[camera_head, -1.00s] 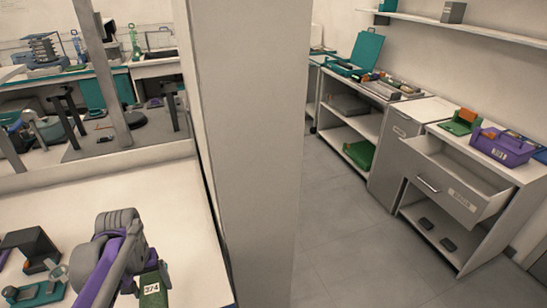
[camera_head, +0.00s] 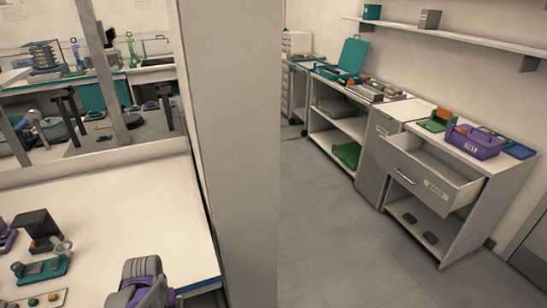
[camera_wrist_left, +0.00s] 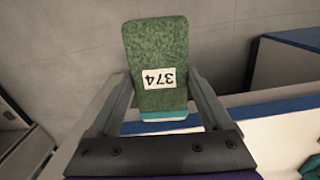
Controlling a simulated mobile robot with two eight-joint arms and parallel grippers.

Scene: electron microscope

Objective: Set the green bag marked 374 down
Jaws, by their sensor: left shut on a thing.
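The green bag (camera_wrist_left: 158,45) has a white label reading 374, which appears upside down in the left wrist view. A teal strip shows at its near end. My left gripper (camera_wrist_left: 161,80) is shut on the bag, with one finger on each side. Grey floor tiles and a pale surface with a blue edge show behind it. In the head view, only part of my left arm shows at the bottom. The bag and the fingers are out of that view. My right gripper is in neither view.
A white table (camera_head: 140,215) with small devices on its left lies at lower left, clear towards its right. A pale pillar (camera_head: 228,150) stands beside it. Across open floor (camera_head: 320,250) are an open drawer (camera_head: 432,172) and a purple carrier (camera_head: 472,142) on the cabinet top.

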